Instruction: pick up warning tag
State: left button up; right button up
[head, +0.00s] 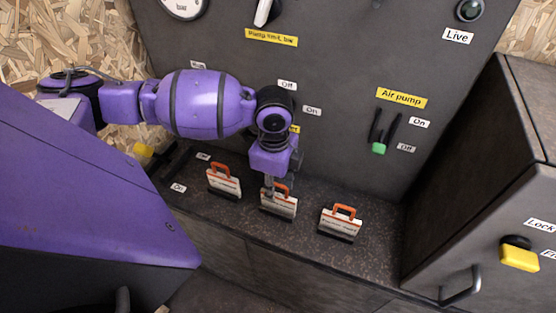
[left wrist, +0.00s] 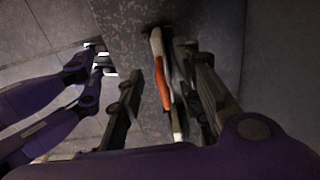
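Three warning tags with orange handles and white faces stand in a row on the speckled ledge: a left one (head: 224,182), a middle one (head: 279,206) and a right one (head: 341,223). My left gripper (head: 277,184) is down at the middle tag and partly covers its handle. In the left wrist view, an orange and white tag (left wrist: 160,75) shows edge-on between the dark fingers. It is close to the right finger, with a clear gap to the left finger, so the gripper looks open around it. My right gripper is not in view.
The dark panel behind carries a yellow Air pump label (head: 401,97) and a green-tipped lever (head: 379,148). A cabinet with a yellow-tagged lock (head: 519,257) and handle bounds the right. Bare ledge lies between the tags.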

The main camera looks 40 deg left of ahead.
aim_at(279, 195)
pick_arm(q)
jog(key=shift+s+d+f, duration=0.1)
jog(key=shift+d+f, duration=0.15)
jog(key=shift+f, duration=0.6)
jog(key=f, duration=0.5)
jog(key=shift+w+d, duration=0.2)
jog(key=shift+w, duration=0.1)
grip_shut()
